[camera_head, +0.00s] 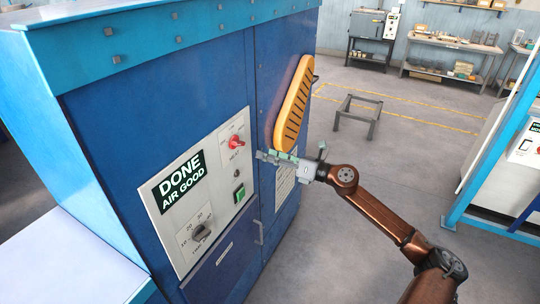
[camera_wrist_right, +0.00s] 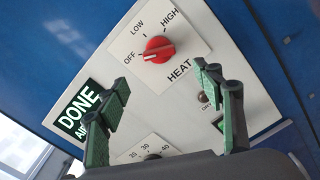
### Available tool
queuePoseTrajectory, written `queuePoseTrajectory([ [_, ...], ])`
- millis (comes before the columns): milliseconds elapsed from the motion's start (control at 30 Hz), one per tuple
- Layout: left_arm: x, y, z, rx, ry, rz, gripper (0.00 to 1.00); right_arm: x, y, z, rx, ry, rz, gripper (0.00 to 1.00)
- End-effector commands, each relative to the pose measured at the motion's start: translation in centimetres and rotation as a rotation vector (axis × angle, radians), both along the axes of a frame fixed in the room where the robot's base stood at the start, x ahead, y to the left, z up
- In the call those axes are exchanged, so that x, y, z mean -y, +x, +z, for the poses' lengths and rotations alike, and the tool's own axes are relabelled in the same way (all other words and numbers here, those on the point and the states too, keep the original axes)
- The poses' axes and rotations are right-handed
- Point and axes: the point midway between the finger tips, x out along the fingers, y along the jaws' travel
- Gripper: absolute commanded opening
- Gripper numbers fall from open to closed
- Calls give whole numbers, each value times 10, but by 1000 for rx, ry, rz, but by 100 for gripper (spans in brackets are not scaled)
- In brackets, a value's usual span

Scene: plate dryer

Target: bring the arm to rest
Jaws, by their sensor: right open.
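My right gripper (camera_head: 278,157) is open and empty in front of the blue dryer cabinet (camera_head: 120,140), just right of its control panel (camera_head: 215,215). In the wrist view the open fingers (camera_wrist_right: 162,82) point at the panel, with the red heat knob (camera_wrist_right: 158,49) showing between and beyond them. The knob's pointer is toward OFF. The knob also shows in the head view (camera_head: 236,142), left of the gripper and apart from it. The display (camera_head: 180,182) reads DONE, AIR GOOD. My left gripper is out of view.
A yellow-orange slotted piece (camera_head: 293,103) juts from the cabinet just above the gripper. A green button (camera_head: 239,194) and a timer dial (camera_head: 200,232) sit lower on the panel. Open floor lies to the right, with a low metal stand (camera_head: 357,118).

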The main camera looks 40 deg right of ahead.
Motion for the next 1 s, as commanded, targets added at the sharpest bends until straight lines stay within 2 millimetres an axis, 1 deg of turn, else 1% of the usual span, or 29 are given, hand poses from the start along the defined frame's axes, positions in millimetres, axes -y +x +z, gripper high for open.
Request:
queuePoseTrajectory([
  [333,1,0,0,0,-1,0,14,1,1,-1,-2,6,-3,61],
  [400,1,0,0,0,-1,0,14,9,2,-9,-12,33,-18,61],
  [467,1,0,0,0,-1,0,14,23,5,-22,-31,83,-46,61],
  [567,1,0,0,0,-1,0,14,58,9,-63,-83,219,-123,61],
  [600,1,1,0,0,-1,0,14,75,10,-85,-109,286,-161,61],
  [667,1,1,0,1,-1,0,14,100,10,-121,-148,391,-224,61],
  [700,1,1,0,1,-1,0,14,115,8,-146,-174,457,-265,61],
  [767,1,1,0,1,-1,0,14,135,3,-185,-212,555,-327,61],
  [800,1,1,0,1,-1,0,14,148,-2,-212,-237,617,-368,61],
  [867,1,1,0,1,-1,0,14,163,-10,-252,-274,708,-429,61],
  [900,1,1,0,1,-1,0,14,172,-17,-279,-297,766,-470,61],
  [967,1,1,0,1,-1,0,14,182,-29,-320,-333,849,-531,61],
  [1000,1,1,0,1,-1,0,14,188,-38,-348,-357,903,-572,61],
])
